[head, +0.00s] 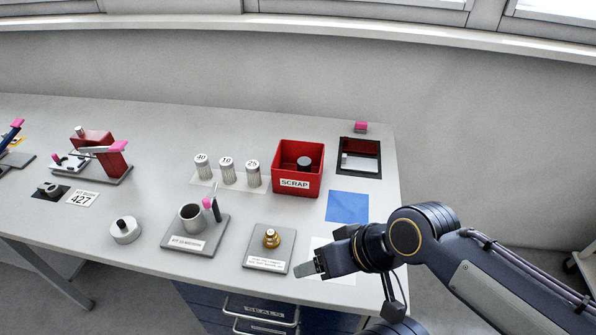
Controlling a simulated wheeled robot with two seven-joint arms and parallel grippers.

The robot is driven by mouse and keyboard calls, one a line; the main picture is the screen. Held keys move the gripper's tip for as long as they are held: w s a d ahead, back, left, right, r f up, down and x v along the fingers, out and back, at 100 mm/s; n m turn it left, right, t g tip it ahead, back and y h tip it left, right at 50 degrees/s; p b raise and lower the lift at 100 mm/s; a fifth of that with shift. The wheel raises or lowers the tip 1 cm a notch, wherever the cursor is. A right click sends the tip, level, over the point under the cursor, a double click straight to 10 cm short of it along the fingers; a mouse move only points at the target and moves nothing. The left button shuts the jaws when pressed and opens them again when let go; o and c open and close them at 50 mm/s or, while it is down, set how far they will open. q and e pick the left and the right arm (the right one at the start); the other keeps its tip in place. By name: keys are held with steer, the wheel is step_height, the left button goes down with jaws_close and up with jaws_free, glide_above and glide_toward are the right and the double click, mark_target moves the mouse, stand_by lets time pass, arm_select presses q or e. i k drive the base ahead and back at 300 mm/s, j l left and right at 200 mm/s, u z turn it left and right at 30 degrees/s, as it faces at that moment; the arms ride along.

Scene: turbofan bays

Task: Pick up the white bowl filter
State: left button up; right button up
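A low white round part with a black knob on top (125,230) stands on the bench at the front left. Three white ribbed filter cylinders stand upright in a row on a pale strip, marked 40 (202,167), 10 (227,170) and 25 (252,174). I cannot tell for sure which of these is the bowl filter. My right gripper (309,269) is over the front right of the bench, right of the brass part's plate and apart from all these parts. Its fingers are seen side-on, so their gap is hidden. My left gripper is out of view.
A red SCRAP bin (298,168) holds a dark round part. A grey plate with a metal cup (191,217) and a plate with a brass part (271,238) stand in front. A blue mat (347,206) and black-framed tray (373,142) lie right. A red fixture (95,145) stands left.

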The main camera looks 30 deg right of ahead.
mark_target(226, 165)
steer(key=i+j, duration=0.95)
steer(key=j, duration=0.1)
